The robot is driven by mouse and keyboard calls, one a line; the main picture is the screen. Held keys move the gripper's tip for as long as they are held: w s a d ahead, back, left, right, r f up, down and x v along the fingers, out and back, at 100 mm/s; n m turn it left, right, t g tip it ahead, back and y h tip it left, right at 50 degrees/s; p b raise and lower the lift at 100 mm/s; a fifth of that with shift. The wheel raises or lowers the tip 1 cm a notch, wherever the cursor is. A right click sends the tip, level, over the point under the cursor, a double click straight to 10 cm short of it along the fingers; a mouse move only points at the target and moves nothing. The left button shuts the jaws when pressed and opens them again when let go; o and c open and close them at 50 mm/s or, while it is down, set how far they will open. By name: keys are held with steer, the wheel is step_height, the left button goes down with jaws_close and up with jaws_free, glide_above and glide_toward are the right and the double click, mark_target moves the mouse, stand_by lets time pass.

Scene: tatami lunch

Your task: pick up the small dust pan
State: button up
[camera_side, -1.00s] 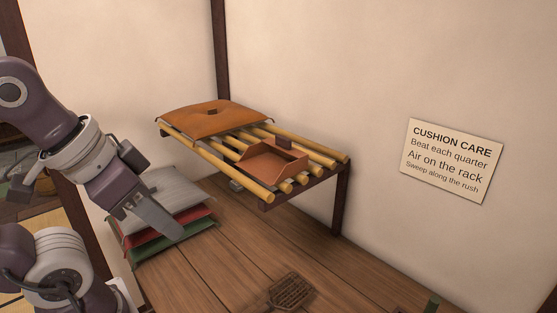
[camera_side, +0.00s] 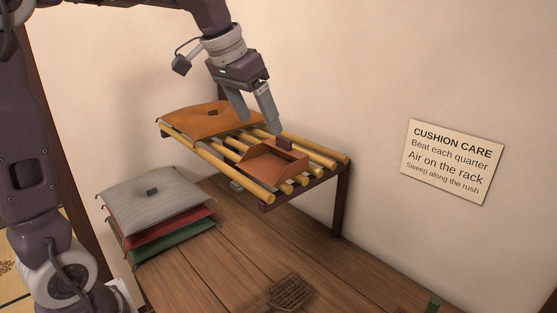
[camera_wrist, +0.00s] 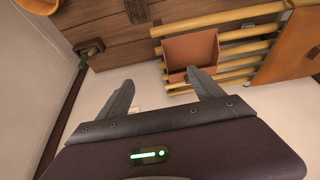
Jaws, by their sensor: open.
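The small dust pan (camera_side: 268,167) is an open reddish-brown tray with a short dark handle at its back. It lies on the bamboo slats of the rack (camera_side: 256,190). In the wrist view the dust pan (camera_wrist: 188,50) is ahead of the right fingertip, with the handle end towards my gripper. My gripper (camera_side: 258,125) is open and empty, fingers pointing down, above the rack and behind the pan's handle side. In the wrist view the fingertips of my gripper (camera_wrist: 160,76) are well apart, and the right one overlaps the handle in the picture.
An orange cushion (camera_side: 208,120) lies on the rack's left part, close to the pan. Grey (camera_side: 155,193), red and green cushions are stacked on the wooden floor below. The wall with a sign (camera_side: 452,161) is behind. A woven beater (camera_side: 291,291) lies in front.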

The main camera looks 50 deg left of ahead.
glide_toward(282, 139)
steer(key=shift+w+a+f, duration=0.1)
steer(key=shift+w+f, duration=0.2)
steer(key=shift+f, duration=0.2)
steer(key=x, duration=0.7)
steer(key=shift+f, duration=0.25)
steer(key=shift+c, duration=0.3)
